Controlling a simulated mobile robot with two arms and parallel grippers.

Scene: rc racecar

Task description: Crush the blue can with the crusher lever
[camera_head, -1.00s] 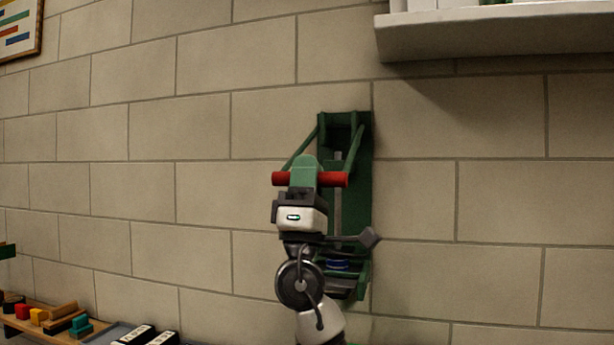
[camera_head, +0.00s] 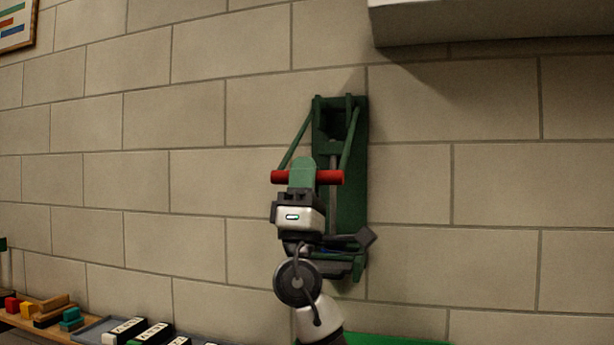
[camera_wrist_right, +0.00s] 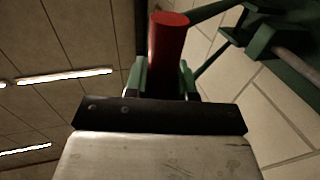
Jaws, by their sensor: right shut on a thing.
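The green can crusher (camera_head: 352,190) is mounted on the block wall in the head view. Its lever ends in a red crossbar handle (camera_head: 330,177), which stands out from the wall in front of the frame. My right gripper (camera_head: 303,172), with green fingers, is shut on the red handle. The handle (camera_wrist_right: 168,45) also shows between the fingers in the right wrist view. My left gripper is out of view.
A white shelf (camera_head: 490,22) juts from the wall at upper right. A wooden tray with coloured blocks (camera_head: 40,312) and some dark boxes (camera_head: 150,331) lie at lower left. A green surface (camera_head: 390,340) shows at the bottom. The wall around the crusher is clear.

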